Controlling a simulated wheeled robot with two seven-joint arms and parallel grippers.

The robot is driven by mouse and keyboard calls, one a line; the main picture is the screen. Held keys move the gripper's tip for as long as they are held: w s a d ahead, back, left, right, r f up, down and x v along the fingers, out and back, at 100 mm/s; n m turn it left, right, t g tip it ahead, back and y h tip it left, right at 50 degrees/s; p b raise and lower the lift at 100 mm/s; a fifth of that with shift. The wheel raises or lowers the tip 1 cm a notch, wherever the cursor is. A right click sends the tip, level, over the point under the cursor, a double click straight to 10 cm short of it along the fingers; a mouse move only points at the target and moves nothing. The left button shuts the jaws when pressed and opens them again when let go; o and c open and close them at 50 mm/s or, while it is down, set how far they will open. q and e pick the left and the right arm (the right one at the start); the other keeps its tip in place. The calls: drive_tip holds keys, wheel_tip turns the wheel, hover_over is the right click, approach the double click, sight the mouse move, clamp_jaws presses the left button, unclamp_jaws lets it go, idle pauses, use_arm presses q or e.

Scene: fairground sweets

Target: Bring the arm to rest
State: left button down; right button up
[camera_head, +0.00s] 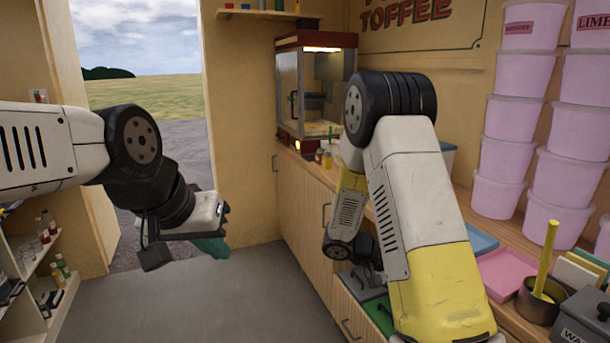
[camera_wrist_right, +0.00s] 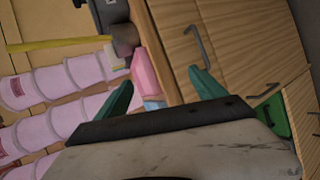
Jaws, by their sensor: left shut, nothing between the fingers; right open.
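My left arm comes in from the left in the head view. Its gripper (camera_head: 215,248) has teal fingers that are together and hold nothing, over the grey floor near the doorway. My right arm rises in the middle of the head view and bends down beside the counter; its fingers are not clear there. In the right wrist view my right gripper (camera_wrist_right: 162,90) shows two teal fingers spread apart, with nothing between them. The wooden counter front and a pink tray (camera_wrist_right: 145,75) lie beyond the fingers.
A popcorn machine (camera_head: 312,90) stands at the counter's far end. Stacked pink tubs (camera_head: 510,120), a pink tray (camera_head: 508,272) and a pot with a yellow stick (camera_head: 541,300) line the right. A shelf with bottles (camera_head: 40,270) stands at left. The floor (camera_head: 200,300) between is clear.

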drive_tip(key=s+a+r+t+y, duration=0.3)
drive_tip(key=s+a+r+y, duration=0.4)
drive_tip(key=r, duration=0.3)
drive_tip(key=s+a+r+n+t+y, duration=0.1)
drive_tip(key=s+a+r+t+y, duration=0.3)
drive_tip(key=s+a+r+y, duration=0.3)
wheel_tip(320, 180, up, 3)
drive_tip(key=shift+s+a+r+y, duration=0.1)
drive_tip(key=shift+s+a+y, duration=0.35)
drive_tip(key=shift+a, duration=0.35)
